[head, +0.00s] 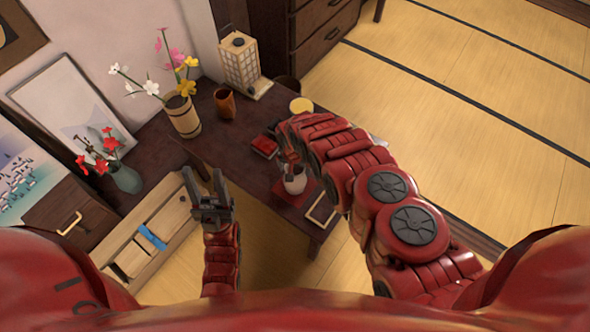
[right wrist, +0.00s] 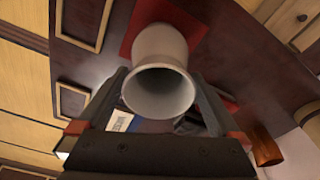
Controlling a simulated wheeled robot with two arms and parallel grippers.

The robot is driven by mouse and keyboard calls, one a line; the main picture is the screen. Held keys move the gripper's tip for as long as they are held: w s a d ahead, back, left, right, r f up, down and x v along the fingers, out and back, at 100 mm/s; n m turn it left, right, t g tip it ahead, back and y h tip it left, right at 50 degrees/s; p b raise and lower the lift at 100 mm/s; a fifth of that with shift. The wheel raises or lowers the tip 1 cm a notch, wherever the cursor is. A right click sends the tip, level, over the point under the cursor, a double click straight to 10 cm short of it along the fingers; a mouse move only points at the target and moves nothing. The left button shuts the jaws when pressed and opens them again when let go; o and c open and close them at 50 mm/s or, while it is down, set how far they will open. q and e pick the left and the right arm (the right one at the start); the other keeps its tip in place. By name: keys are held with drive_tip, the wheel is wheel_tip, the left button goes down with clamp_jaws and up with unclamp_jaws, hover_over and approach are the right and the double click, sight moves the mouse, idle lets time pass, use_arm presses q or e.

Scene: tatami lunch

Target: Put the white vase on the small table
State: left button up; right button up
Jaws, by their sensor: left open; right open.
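The white vase (head: 295,184) stands upright on a red mat (head: 290,200) on a dark wooden table (head: 232,142). In the right wrist view the vase (right wrist: 158,62) shows its open mouth toward the camera. My right gripper (right wrist: 158,78) is open, with a finger on either side of the vase; I cannot tell whether they touch it. In the head view my right arm partly hides the vase and that gripper. My left gripper (head: 205,172) is open and empty, left of the vase. I cannot tell which surface is the small table.
A bamboo vase of flowers (head: 184,118), a brown cup (head: 225,103), a lantern (head: 240,62) and a red box (head: 265,146) stand on the dark table. A green vase (head: 126,179) is at left. Open tatami floor (head: 470,110) lies at right.

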wheel_tip(320, 180, up, 11)
drive_tip(key=s+p, duration=0.1)
drive_tip(key=p, duration=0.2)
drive_tip(key=shift+s+p, duration=0.2)
drive_tip(key=shift+p, duration=0.2)
drive_tip(key=shift+a, duration=0.15)
